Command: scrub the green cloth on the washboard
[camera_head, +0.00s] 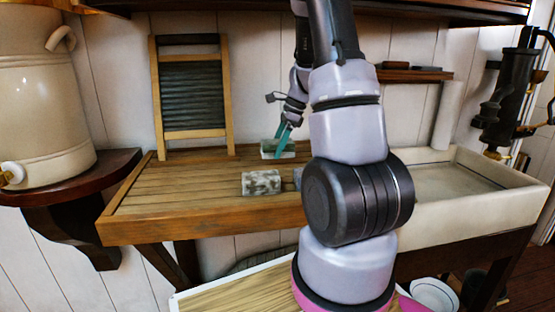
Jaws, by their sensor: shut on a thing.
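The washboard (193,96) stands upright against the back wall at the left of the wooden drainboard, with a pale wood frame and a dark ribbed panel. My gripper (284,126) is to the right of the washboard, pointing down over the back of the drainboard. It is shut on a narrow blue-green piece, which looks like the green cloth (281,144). The cloth hangs down in front of a small pale block (269,148) and is apart from the washboard. The fingertips are small and partly hidden by the cloth.
A mottled grey-white block (261,183) lies on the drainboard (180,200) near its front edge. A stone sink (455,190) is at the right, with a dark pump (508,90) above. A large crock (40,95) stands at the left. The drainboard before the washboard is clear.

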